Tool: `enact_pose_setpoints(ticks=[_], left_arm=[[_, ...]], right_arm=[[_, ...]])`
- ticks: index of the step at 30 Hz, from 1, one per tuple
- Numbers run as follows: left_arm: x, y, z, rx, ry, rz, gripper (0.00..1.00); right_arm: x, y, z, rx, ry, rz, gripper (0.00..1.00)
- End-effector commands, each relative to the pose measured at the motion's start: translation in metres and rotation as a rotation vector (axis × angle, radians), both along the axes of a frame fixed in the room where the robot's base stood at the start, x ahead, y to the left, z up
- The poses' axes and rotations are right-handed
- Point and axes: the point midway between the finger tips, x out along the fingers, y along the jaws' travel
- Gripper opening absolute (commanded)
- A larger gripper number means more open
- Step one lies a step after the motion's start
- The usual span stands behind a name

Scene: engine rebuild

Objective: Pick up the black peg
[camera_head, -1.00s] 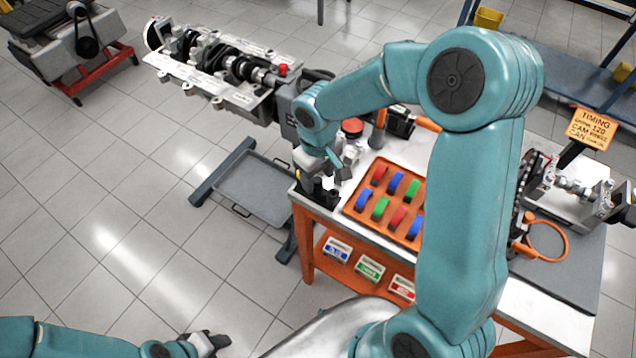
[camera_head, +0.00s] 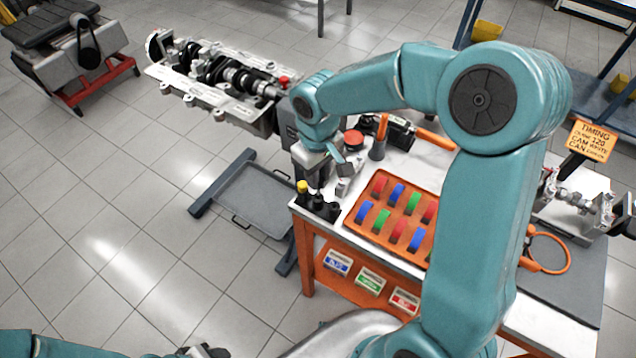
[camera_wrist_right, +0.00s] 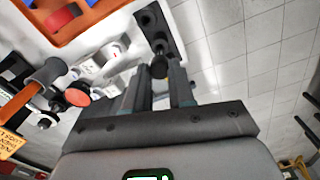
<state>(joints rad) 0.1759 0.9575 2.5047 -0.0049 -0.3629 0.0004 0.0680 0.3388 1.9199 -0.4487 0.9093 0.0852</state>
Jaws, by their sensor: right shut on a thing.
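My right gripper (camera_head: 318,172) is over the near left corner of the workbench, just above a black block (camera_head: 322,210) with round sockets. It is shut on the black peg (camera_wrist_right: 158,68), whose dark end shows between the fingers in the right wrist view. In the head view the peg is mostly hidden by the gripper. A yellow-topped peg (camera_head: 302,186) stands at the left end of the block. The block also shows in the wrist view (camera_wrist_right: 152,22). My left gripper (camera_head: 205,351) is at the bottom edge, cut off, its jaws unclear.
An orange tray (camera_head: 350,228) with red, blue and green pieces lies right of the block. A red button (camera_head: 353,137) and an orange-handled tool (camera_head: 380,138) stand behind. An engine block (camera_head: 215,80) is at back left.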

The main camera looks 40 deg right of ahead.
Motion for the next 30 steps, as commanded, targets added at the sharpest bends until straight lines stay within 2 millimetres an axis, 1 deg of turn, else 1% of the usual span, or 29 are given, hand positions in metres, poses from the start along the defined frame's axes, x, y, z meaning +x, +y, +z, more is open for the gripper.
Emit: enact_pose_setpoints(ticks=[1,5,9,12,15,18,21,30], left_arm=[[0.0,0.0,0.0,0.0,0.0,0.0,0.44],[0.0,0.0,0.001,0.0,0.0,0.0,0.44],[0.0,0.0,0.002,0.0,0.0,0.0,0.44],[0.0,0.0,0.003,0.0,0.0,0.0,0.44],[0.0,0.0,0.004,0.0,0.0,0.0,0.44],[0.0,0.0,0.005,0.0,0.0,0.0,0.44],[0.0,0.0,0.005,0.0,0.0,0.0,0.44],[0.0,0.0,0.005,0.0,0.0,0.0,0.44]], right_arm=[[0.001,0.0,0.014,0.0,-0.007,0.0,0.0],[0.001,0.0,0.05,0.0,-0.009,0.001,0.0],[0.001,0.0,0.091,0.0,-0.008,0.0,0.0],[0.001,0.0,0.115,0.001,-0.005,0.001,0.0],[0.0,0.0,0.134,0.002,-0.004,0.001,0.0],[0.0,0.0,0.145,0.001,-0.003,0.0,0.0],[0.0,0.0,0.151,0.001,-0.001,0.0,0.0],[0.0,0.0,0.152,0.0,0.0,0.0,0.0]])
